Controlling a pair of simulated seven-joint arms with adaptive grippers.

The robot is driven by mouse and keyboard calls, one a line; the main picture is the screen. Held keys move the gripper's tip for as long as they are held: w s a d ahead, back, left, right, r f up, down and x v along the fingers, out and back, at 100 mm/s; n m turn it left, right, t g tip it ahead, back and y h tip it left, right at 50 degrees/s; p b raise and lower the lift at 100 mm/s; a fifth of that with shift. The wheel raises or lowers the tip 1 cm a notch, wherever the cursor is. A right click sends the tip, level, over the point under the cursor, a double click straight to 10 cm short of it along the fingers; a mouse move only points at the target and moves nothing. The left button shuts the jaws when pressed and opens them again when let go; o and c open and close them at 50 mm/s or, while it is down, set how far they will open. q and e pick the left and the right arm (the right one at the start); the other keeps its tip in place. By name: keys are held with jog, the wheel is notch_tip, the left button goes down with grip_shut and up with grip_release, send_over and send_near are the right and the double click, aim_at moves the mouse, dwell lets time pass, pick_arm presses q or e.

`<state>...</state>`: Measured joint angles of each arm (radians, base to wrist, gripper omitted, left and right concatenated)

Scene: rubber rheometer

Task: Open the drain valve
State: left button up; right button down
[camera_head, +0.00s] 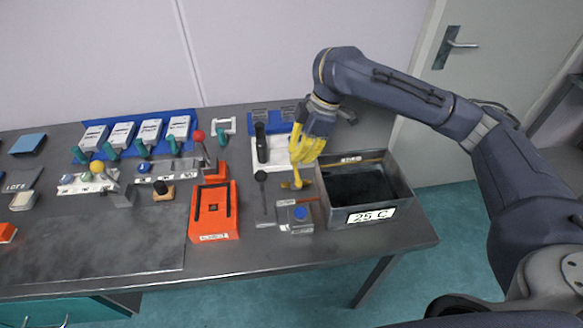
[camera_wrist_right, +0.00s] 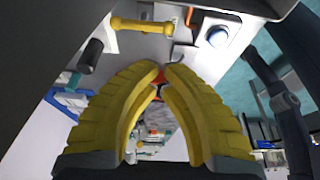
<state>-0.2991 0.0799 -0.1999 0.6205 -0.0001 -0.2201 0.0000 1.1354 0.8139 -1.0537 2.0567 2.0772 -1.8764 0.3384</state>
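A yellow bar handle (camera_wrist_right: 140,26) with rounded ends shows in the right wrist view, beyond my fingertips and apart from them; it looks like the drain valve's handle. In the head view a yellow piece (camera_head: 296,184) shows just below my right gripper, left of the grey water bath (camera_head: 408,198). My right gripper (camera_head: 300,160) has yellow fingers and points down beside the bath's left wall. In the wrist view its fingertips (camera_wrist_right: 161,70) come together, with nothing clearly held between them. My left gripper is not in view.
A grey box with a blue button (camera_head: 300,213) stands in front of the handle; the button (camera_wrist_right: 217,36) also shows in the wrist view. An orange-red box (camera_head: 214,228) is to its left. A white tray (camera_head: 270,165) stands behind.

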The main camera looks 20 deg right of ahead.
aim_at(296, 175)
jog(key=shift+x, duration=4.8)
jog(key=shift+d, duration=0.2)
